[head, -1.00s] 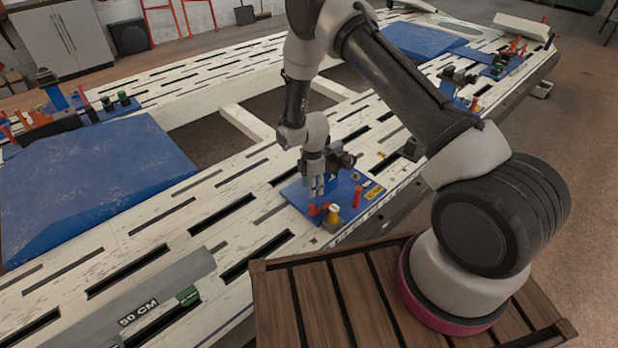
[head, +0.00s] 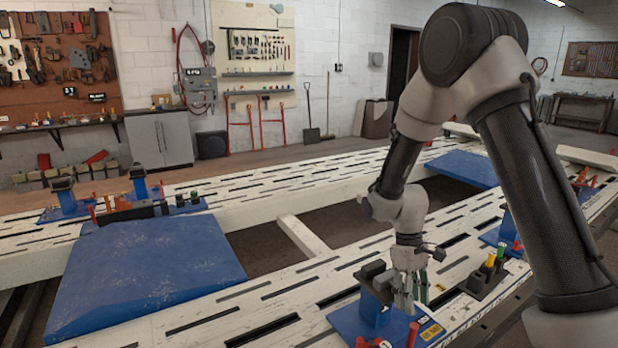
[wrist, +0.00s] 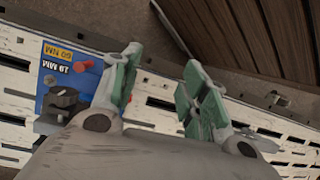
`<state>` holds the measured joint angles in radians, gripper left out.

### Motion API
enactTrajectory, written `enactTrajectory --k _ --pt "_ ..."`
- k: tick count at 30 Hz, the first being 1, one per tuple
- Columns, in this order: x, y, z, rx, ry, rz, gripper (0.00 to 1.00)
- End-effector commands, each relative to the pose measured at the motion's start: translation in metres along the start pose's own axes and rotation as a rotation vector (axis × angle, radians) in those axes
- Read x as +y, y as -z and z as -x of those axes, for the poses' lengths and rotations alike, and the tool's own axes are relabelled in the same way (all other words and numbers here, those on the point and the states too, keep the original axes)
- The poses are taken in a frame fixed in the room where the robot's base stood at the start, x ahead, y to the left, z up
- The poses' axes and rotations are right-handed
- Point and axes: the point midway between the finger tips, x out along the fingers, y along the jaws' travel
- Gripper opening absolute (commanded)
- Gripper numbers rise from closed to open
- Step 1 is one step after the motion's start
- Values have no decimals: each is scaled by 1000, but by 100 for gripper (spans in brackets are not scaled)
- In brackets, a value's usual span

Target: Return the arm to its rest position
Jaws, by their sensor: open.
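My arm rises from the right side of the head view and bends down to my gripper (head: 408,298). The gripper points down by a blue clamp stand (head: 376,310) on the near rail of the white frame bench (head: 270,285). The clamp partly overlaps it in the picture. In the wrist view my gripper (wrist: 163,72) has its two green-padded fingers spread apart, with nothing between them. The blue plate (wrist: 58,72) of a stand, with a red peg (wrist: 83,66), shows to their left.
A black holder (head: 484,284) with yellow and green tops stands right of the gripper. Red pegs (head: 412,334) stand at the bottom edge. A large blue pad (head: 145,270) covers the left of the bench. Slatted brown wood (wrist: 240,40) shows in the wrist view. The bench's middle is an open gap.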

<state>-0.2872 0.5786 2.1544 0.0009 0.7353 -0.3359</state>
Motion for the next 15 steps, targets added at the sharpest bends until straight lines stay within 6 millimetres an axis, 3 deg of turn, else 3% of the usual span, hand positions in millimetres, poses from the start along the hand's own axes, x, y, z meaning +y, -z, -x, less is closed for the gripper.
enactTrajectory --k 1,6,15 --pt "-1 -19 25 23 -2 -62 44" --pt "-9 -87 87 90 -3 -261 44" --pt "-29 -198 153 287 -18 -489 44"
